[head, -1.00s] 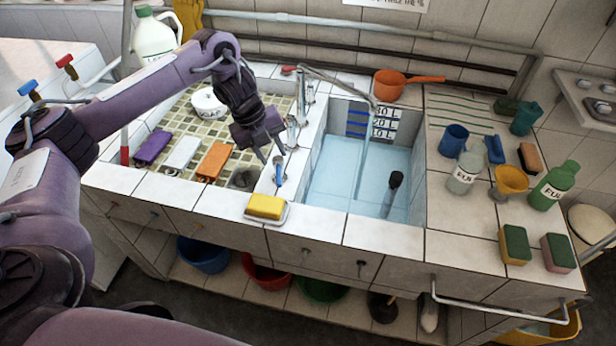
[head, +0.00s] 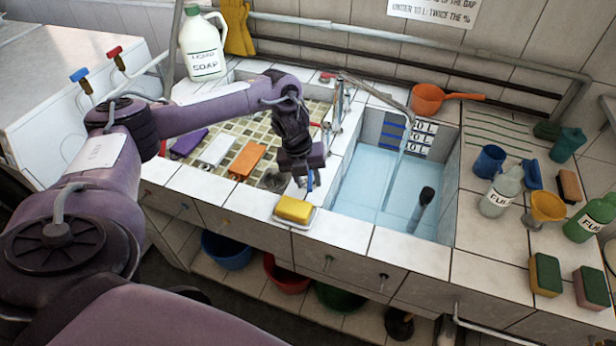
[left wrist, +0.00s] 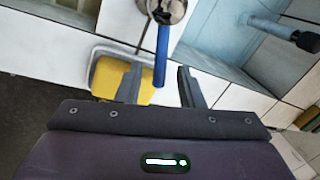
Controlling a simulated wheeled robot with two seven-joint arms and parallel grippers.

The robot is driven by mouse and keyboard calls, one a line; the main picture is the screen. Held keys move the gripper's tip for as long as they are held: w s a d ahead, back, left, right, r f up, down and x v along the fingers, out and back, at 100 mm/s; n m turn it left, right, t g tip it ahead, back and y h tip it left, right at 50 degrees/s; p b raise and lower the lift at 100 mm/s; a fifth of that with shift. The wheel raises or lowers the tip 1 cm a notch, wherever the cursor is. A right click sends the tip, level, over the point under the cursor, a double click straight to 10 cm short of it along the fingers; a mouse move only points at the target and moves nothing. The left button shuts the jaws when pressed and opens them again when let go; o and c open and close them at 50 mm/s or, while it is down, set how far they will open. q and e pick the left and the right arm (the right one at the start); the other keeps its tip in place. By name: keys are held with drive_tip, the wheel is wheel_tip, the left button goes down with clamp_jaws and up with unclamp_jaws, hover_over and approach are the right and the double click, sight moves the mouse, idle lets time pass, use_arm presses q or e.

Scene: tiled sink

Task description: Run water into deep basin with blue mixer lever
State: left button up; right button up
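The blue mixer lever (left wrist: 162,55) points toward the front edge from a round metal base (left wrist: 165,10). My left gripper (head: 308,183) is over it at the divider between the basins. In the left wrist view the two fingers (left wrist: 160,86) stand apart, with the lever's end between them and gaps on both sides. In the head view the gripper mostly hides the lever. The deep basin (head: 345,190) holds light blue water. A thin stream runs into it from the metal spout (head: 385,98). My right gripper is not in view.
A yellow sponge (head: 294,208) on a dish sits just in front of the lever. A black-headed tool (head: 426,196) stands in the deep basin. Bottles, cups and a funnel (head: 546,206) crowd the right counter.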

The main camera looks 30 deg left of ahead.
use_arm(q)
drive_tip(key=c, duration=0.7)
clamp_jaws()
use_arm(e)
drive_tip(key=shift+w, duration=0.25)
